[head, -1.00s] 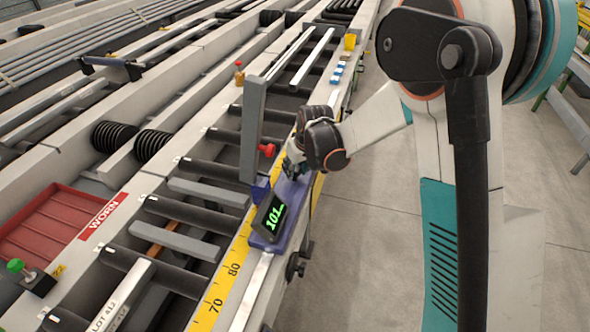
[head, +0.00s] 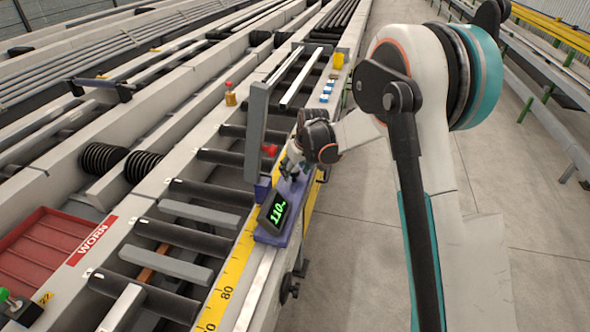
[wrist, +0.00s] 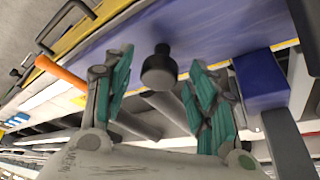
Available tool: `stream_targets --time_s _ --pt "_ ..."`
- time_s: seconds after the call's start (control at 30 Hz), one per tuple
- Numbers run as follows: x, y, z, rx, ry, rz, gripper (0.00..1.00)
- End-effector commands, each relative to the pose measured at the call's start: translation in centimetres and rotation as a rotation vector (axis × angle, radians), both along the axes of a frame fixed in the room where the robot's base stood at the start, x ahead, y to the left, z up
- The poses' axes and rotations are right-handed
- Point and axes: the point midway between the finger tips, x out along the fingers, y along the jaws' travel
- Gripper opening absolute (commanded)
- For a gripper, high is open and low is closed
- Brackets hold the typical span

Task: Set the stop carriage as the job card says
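The stop carriage (head: 273,238) is a blue block on the rail beside the yellow scale (head: 229,284). It carries a green-lit display (head: 273,213), which seems to read 110, and an upright grey stop arm (head: 257,130). My gripper (head: 290,168) is at the carriage's far end in the head view. In the wrist view my gripper (wrist: 162,92) is open, its teal fingers on either side of a black knob (wrist: 158,70) on the blue carriage top (wrist: 190,35). Gaps show between knob and fingers. I cannot make out a job card.
A red knob (head: 269,150) sits by the stop arm. A red tray (head: 38,252) beside a WORN label (head: 91,241) is at left. A yellow cup (head: 338,60) and small blue-and-white blocks (head: 327,91) stand farther along the rail.

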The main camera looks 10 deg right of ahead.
Motion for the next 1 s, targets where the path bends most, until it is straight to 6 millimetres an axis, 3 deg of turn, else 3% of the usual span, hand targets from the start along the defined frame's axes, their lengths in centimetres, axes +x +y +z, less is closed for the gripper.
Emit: stream_targets --time_s 0.33,0.8,1.0 --pt "-0.4 -0.2 1.0 0.000 0.000 -0.001 0.52" --pt "-3.4 -1.4 8.8 0.000 0.001 -0.001 0.52" --pt "-4.1 -1.7 10.7 0.000 0.001 0.000 0.52"
